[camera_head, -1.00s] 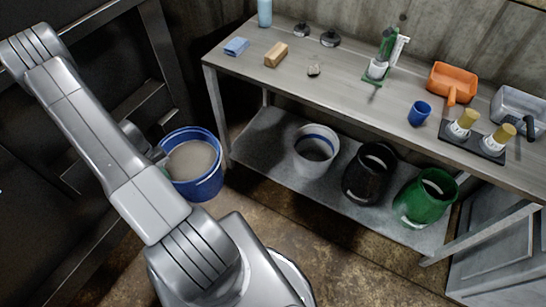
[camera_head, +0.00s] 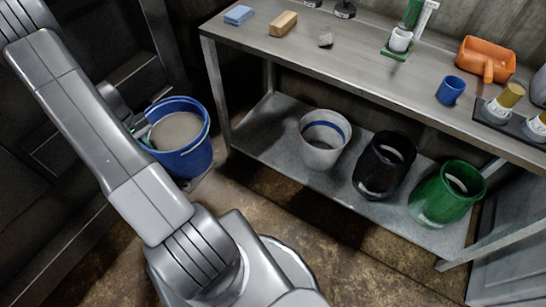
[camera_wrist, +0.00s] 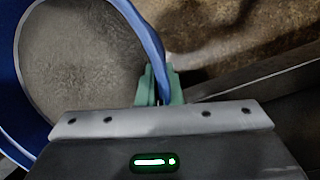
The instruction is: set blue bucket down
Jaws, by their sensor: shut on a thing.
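The blue bucket (camera_head: 190,161) is upright at the left in the head view, beside the left leg of the bench, and holds a grey-brown fill. I cannot tell whether its base touches the floor. My gripper (camera_head: 143,133) is at the bucket's left rim, partly hidden behind my arm. In the wrist view the green fingers of my gripper (camera_wrist: 159,84) are shut on the blue bucket's rim (camera_wrist: 140,29). The fill shows on the left of that view and brown floor on the right.
A grey bench (camera_head: 350,72) stands right of the bucket. Its lower shelf (camera_head: 262,135) holds a white bucket (camera_head: 318,153), a black one (camera_head: 370,178) and a green one (camera_head: 432,208). Dark metal framing is at left. Brown floor (camera_head: 330,245) is open in front.

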